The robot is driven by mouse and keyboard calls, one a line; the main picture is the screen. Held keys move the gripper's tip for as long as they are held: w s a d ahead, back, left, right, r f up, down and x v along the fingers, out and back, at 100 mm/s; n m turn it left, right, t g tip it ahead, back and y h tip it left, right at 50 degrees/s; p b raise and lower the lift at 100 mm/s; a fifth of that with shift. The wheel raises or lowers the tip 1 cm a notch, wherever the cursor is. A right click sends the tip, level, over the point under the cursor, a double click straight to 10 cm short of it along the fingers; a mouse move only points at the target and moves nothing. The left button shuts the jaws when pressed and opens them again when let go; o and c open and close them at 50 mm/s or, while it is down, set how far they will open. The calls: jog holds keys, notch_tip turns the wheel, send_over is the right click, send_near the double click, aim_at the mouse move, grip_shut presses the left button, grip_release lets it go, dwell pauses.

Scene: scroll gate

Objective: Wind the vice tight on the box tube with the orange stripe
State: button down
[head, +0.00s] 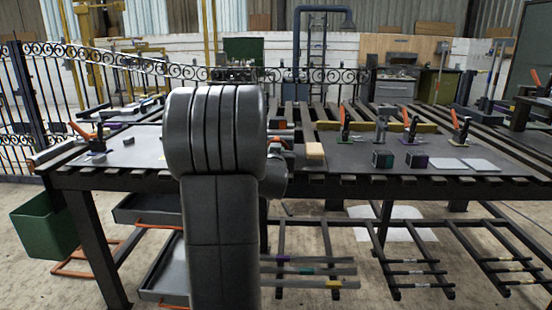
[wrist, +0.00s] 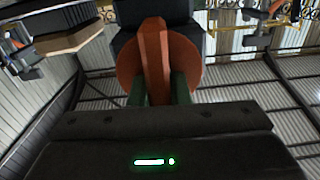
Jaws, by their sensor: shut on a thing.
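In the wrist view my gripper (wrist: 157,92) is shut, its two dark green fingers on either side of an orange bar (wrist: 154,50). The bar stands in front of a round orange disc (wrist: 190,62), and together they look like the vice's handwheel. A dark block (wrist: 127,42) behind the disc is probably the vice body. The jaws and any tube in them cannot be made out. In the head view my own arm hides my gripper and most of the vice. No box tube can be surely picked out as the orange-striped one.
Tubes with purple, teal and yellow marks (head: 310,271) lie on a low rack. A green bin (head: 45,225) hangs at the left.

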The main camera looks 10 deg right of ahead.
jog(key=shift+m+b, duration=0.3)
jog(key=shift+m, duration=0.1)
jog(key=c, duration=1.4)
grip_release()
jog(key=shift+o, duration=0.2)
jog(key=v, duration=1.4)
jog(key=shift+p, duration=0.35)
jog(key=shift+w, duration=0.1)
jog(key=x, duration=1.3)
jog(key=shift+w+d+b, duration=0.15)
jog(key=shift+w+b, duration=0.2)
jog(key=shift+w, duration=0.05)
jog(key=shift+s, duration=0.1)
